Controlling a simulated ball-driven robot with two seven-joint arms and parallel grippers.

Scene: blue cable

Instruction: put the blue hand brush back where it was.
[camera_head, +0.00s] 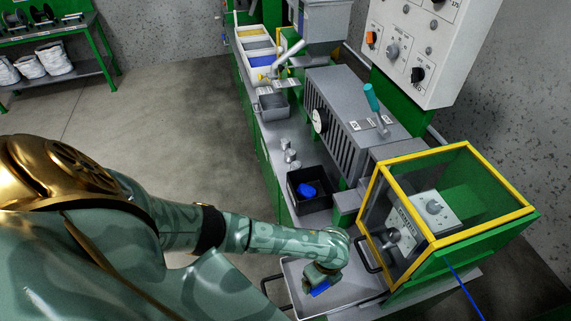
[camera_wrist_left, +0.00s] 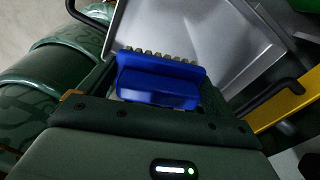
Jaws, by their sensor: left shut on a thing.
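The blue hand brush (camera_head: 320,289) is in my left gripper (camera_head: 317,280), which is shut on it above the grey metal tray (camera_head: 362,285). In the left wrist view the brush (camera_wrist_left: 158,85) lies across the jaws of the left gripper (camera_wrist_left: 158,97), with a row of pale bristles along its far edge. The grey tray (camera_wrist_left: 190,25) lies beyond it. I cannot tell whether the brush touches the tray. My right gripper is not in view.
A black bin (camera_head: 318,205) with a blue item (camera_head: 307,190) stands behind the tray. A yellow-framed guard box (camera_head: 445,200) stands close on the right, with a dark handle facing the tray. Small metal parts (camera_head: 290,155) and a grey bin (camera_head: 273,105) are farther along the bench.

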